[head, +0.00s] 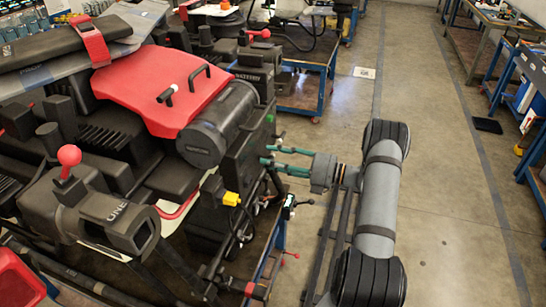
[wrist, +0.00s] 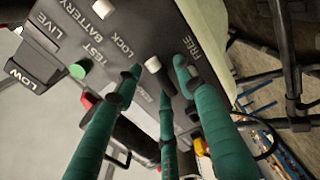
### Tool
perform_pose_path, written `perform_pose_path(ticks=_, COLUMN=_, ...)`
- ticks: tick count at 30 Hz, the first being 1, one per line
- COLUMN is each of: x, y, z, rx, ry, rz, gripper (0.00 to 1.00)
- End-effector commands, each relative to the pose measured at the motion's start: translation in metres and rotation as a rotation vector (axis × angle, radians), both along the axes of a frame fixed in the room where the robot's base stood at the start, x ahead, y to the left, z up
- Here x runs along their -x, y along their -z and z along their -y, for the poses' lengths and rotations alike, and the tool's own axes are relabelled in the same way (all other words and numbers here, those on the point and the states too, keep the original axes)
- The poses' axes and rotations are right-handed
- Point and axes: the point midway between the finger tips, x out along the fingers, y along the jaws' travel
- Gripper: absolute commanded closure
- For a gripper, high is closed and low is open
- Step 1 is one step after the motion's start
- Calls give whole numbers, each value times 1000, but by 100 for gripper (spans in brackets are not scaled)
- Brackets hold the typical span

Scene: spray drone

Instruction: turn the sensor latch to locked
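The sensor latch (wrist: 153,64) is a small dark lever with a pale tip on a dark panel (wrist: 62,38) in the wrist view. It sits between the words LOCK and FREE. My gripper (wrist: 160,74) has green fingers, spread apart, with the latch tip between the left and right fingertips. I cannot tell whether any finger touches it. In the head view my gripper (head: 267,154) reaches from the right to the side of the dark spray drone. The latch cannot be made out there.
A green button (wrist: 77,71) and a white knob (wrist: 103,8) are on the same panel, near TEST and BATTERY. A yellow connector (head: 231,198) and cables hang below the fingers. The red-topped drone body (head: 165,85) fills the left.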

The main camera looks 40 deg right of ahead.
Motion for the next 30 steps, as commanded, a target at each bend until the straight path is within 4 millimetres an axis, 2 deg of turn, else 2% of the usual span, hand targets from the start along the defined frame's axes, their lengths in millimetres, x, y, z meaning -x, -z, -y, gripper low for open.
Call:
perform_pose_path(ticks=8, x=0, y=0, z=0, rx=1, ry=1, rz=1, gripper=61)
perform_pose_path(ticks=27, x=0, y=0, z=2, rx=3, ry=4, rz=1, gripper=99)
perform_pose_path(ticks=30, x=0, y=0, z=2, rx=3, ry=5, rz=1, gripper=100)
